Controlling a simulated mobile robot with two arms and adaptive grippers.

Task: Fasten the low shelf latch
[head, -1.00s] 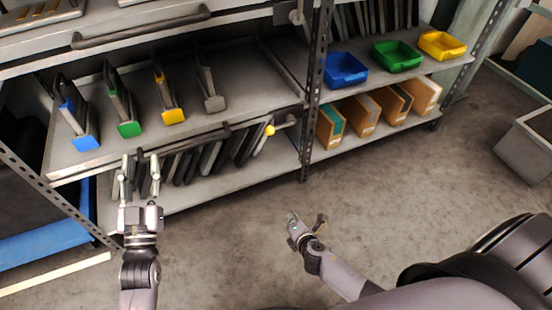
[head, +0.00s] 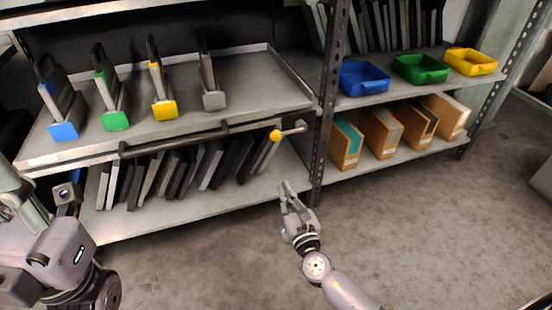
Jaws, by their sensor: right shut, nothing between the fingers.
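The low shelf latch (head: 298,128) is a short grey lever with a yellow knob (head: 275,135). It sits at the right end of the pull-out tray's front, near the perforated post, with the knob pointing left. My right gripper (head: 285,188) is shut and empty, below the latch and apart from it, in front of the bottom shelf's edge. My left gripper (head: 38,205) is at the left edge, close to the camera and partly cut off. I cannot tell whether its fingers are open.
The tray (head: 255,95) has a long dark handle (head: 175,138) and holds several colour-tipped foil dies. Dark plates (head: 185,170) stand below. The perforated post (head: 328,110) is right of the latch. Bins and cardboard boxes (head: 381,133) fill the right bay. The floor in front is clear.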

